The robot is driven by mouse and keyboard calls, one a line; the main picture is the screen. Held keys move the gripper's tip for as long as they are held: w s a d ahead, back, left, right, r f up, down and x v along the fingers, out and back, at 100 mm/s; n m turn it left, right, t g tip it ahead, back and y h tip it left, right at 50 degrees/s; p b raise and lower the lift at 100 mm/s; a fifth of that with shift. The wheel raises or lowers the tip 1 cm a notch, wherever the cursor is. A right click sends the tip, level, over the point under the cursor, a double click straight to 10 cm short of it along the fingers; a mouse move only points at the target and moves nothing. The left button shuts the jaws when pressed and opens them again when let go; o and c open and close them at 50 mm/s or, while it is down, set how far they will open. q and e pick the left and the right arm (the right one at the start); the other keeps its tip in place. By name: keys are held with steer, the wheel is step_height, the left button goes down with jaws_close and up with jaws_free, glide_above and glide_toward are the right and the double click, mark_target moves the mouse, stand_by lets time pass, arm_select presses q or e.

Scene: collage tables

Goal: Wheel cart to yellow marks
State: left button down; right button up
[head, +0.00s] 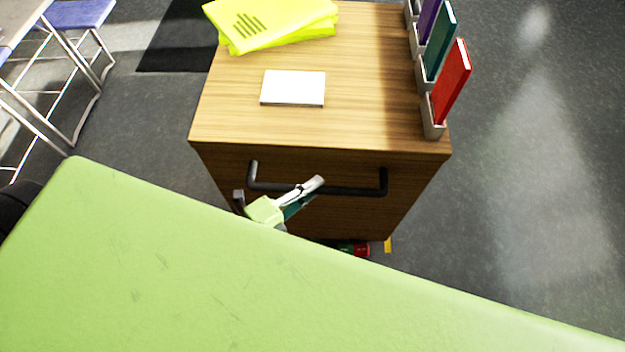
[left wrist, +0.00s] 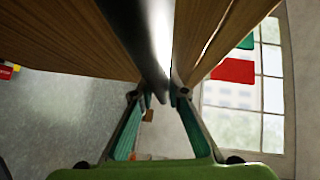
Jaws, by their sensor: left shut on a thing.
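The cart (head: 320,122) has a wooden top and front, with a dark bar handle (head: 352,191) across its front. My left gripper (head: 306,188) is at the handle, left of its middle. In the left wrist view its teal-lined fingers (left wrist: 158,98) are closed on the handle bar (left wrist: 150,62). A small piece of yellow mark (head: 388,244) shows on the floor by the cart's lower front right. The cart's wheels and any other marks are hidden. My right gripper is not in view.
Yellow folders (head: 270,22) and a white pad (head: 293,88) lie on the cart top. Holders with a red book (head: 452,82) and a teal book (head: 440,40) line its right edge. A red object (head: 355,249) sits low under the front. Blue-seated stools stand left; right floor is clear.

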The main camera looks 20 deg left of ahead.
arm_select(q)
steer(key=shift+s, duration=0.25)
steer(key=c, duration=2)
jaws_free()
steer(key=shift+o, duration=0.2)
steer(key=v, duration=1.2)
steer(key=shift+f, duration=0.15)
